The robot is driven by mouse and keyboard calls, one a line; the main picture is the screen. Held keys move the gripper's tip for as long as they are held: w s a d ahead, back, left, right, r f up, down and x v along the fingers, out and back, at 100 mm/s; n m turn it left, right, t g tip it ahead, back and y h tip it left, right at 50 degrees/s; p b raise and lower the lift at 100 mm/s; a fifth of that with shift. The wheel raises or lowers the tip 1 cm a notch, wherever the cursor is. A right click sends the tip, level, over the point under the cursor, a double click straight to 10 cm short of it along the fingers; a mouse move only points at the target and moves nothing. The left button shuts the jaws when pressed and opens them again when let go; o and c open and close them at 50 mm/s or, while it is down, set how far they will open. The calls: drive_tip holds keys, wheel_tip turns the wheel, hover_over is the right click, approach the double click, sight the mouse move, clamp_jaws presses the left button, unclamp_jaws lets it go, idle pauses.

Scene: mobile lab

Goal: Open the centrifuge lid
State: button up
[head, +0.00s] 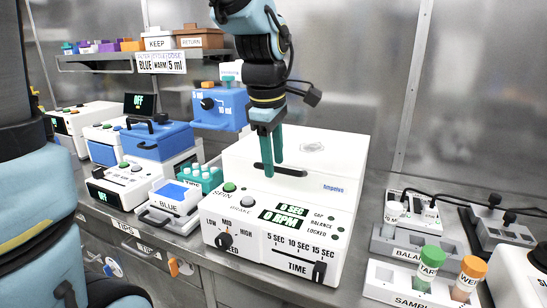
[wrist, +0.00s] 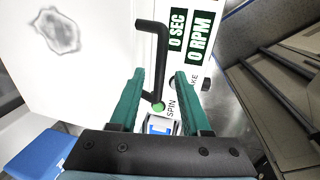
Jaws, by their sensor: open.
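The centrifuge (head: 215,232) is a white box with a sloped front panel. Its white lid (head: 325,160), marked with a grey emblem, lies shut on top; the lid also fills the left of the wrist view (wrist: 85,75). A black bar handle (head: 292,172) sits at the lid's front edge, and it shows in the wrist view (wrist: 163,62). My gripper (head: 268,172) points down at the handle with its teal fingers open and empty. In the wrist view, the handle lies in line with the gap between the fingertips (wrist: 160,76). I cannot tell whether they touch it.
The panel holds a green SPIN button (head: 229,187), a grey BRAKE button, a speed knob (head: 224,241) and a time slider (head: 319,271). Displays read 0 SEC and 0 RPM. Blue-topped devices crowd the left; a sample rack (head: 385,283) with capped tubes stands at right.

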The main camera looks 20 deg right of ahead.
drive_tip(key=shift+f, duration=0.1)
drive_tip(key=shift+c, duration=0.4)
clamp_jaws()
idle(1.0)
